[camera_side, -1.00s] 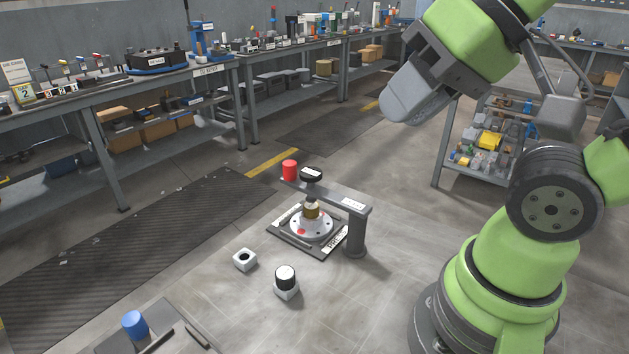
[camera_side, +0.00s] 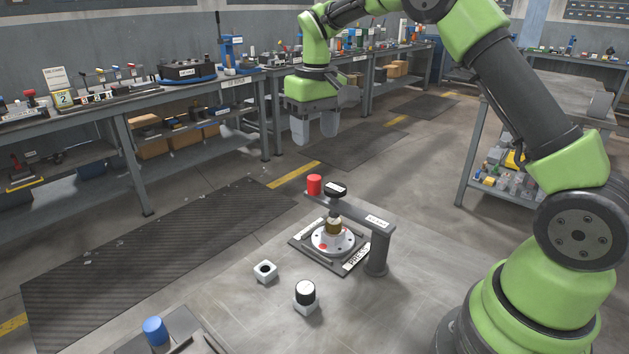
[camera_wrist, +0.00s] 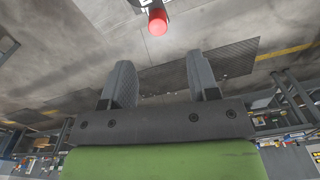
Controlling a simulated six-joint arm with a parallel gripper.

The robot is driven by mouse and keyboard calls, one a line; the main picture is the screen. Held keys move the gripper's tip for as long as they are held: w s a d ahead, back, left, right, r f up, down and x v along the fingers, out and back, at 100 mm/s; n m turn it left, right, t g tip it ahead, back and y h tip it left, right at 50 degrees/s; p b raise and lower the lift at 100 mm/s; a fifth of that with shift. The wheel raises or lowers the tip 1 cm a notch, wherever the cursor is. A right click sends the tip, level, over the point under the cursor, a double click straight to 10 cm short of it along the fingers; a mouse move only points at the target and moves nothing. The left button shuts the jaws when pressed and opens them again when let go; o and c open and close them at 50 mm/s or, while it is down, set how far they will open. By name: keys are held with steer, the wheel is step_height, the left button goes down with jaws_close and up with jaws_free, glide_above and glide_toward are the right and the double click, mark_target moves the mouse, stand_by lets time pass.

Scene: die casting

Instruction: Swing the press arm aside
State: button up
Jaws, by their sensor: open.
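The press arm (camera_side: 352,212) is a grey bar reaching left from a post (camera_side: 376,254) over the press base (camera_side: 333,241). A brass-coloured piece (camera_side: 334,226) sits under the bar on the round plate. My gripper (camera_side: 315,128) is open and empty, above and behind the red handle, fingers pointing down. In the wrist view the red handle (camera_wrist: 158,22) shows at the top centre, beyond the open fingers (camera_wrist: 161,85).
A blue cylinder (camera_side: 155,331) is on a tray at lower left. Benches line the back. Floor left of the press is clear.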

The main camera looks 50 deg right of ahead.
mark_target(315, 177)
steer(key=shift+w+d+f, duration=0.15)
steer(key=shift+f, duration=0.3)
steer(key=shift+w+d+f, duration=0.1)
steer(key=shift+f, duration=0.3)
step_height(315, 177, down, 10)
steer(key=shift+r, duration=0.25)
jaws_close()
